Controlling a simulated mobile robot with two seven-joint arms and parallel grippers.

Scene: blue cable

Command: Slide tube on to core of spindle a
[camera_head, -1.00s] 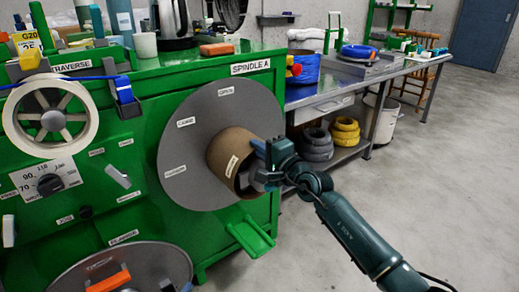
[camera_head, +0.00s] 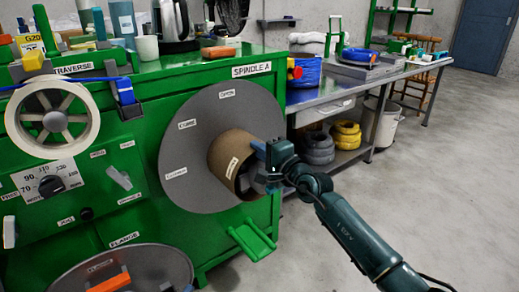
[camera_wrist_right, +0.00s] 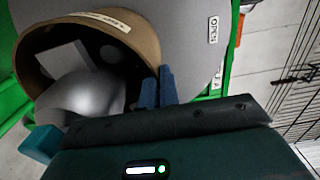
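The brown cardboard tube (camera_head: 229,156) lies horizontally in front of the grey disc (camera_head: 187,150) under the SPINDLE A label. In the right wrist view the tube's open end (camera_wrist_right: 110,27) surrounds a silver core (camera_wrist_right: 85,95). Whether the tube's far end touches the disc is hard to tell. My right gripper (camera_head: 258,150) is at the tube's near right rim. Its two blue fingers (camera_wrist_right: 158,88) are close together at the tube wall and appear to pinch it. The hand hides part of the tube's open end. My left gripper is in neither view.
A green lever (camera_head: 252,238) sticks out below the disc. A workbench (camera_head: 340,90) with a blue spool (camera_head: 304,70) stands behind to the right, with yellow coils (camera_head: 346,134) underneath. The floor right of my arm is clear.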

